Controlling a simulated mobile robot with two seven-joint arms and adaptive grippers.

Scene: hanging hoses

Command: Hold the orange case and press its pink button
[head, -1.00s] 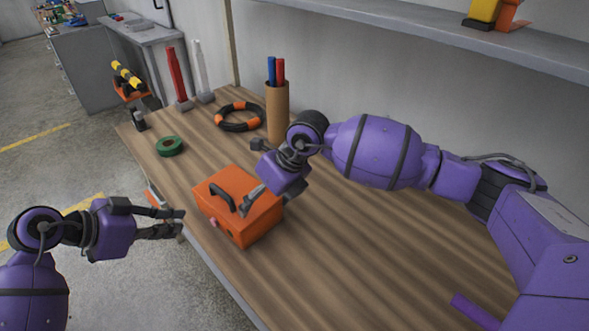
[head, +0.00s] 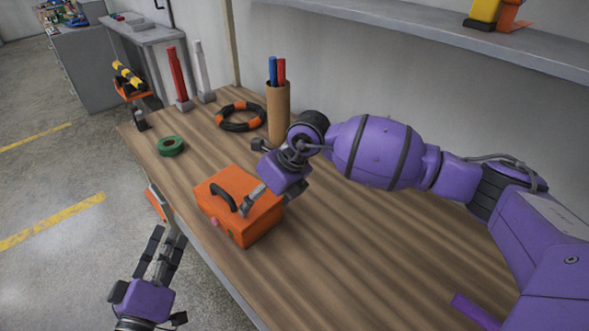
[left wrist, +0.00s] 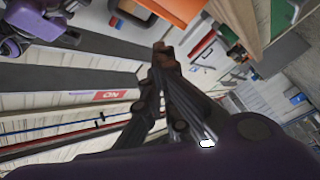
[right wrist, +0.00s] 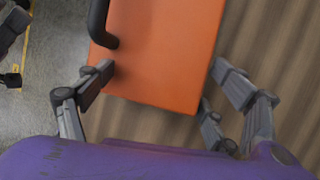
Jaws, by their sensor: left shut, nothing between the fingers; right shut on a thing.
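The orange case (head: 237,205) with a dark handle (head: 222,196) stands on the wooden bench near its front edge. A small pink button (head: 214,223) shows faintly on its front face. My right gripper (head: 254,203) is shut on the case from the right; in the right wrist view its fingers (right wrist: 160,77) sit on either side of the orange lid (right wrist: 165,45). My left gripper (head: 168,236) is in front of the bench, to the left of the case and apart from it. Its fingers meet, empty, in the left wrist view (left wrist: 162,48).
A green tape roll (head: 171,146), a black and orange hose ring (head: 240,116) and a cardboard tube (head: 278,112) with markers stand behind the case. An orange item (head: 159,203) is at the bench's front edge.

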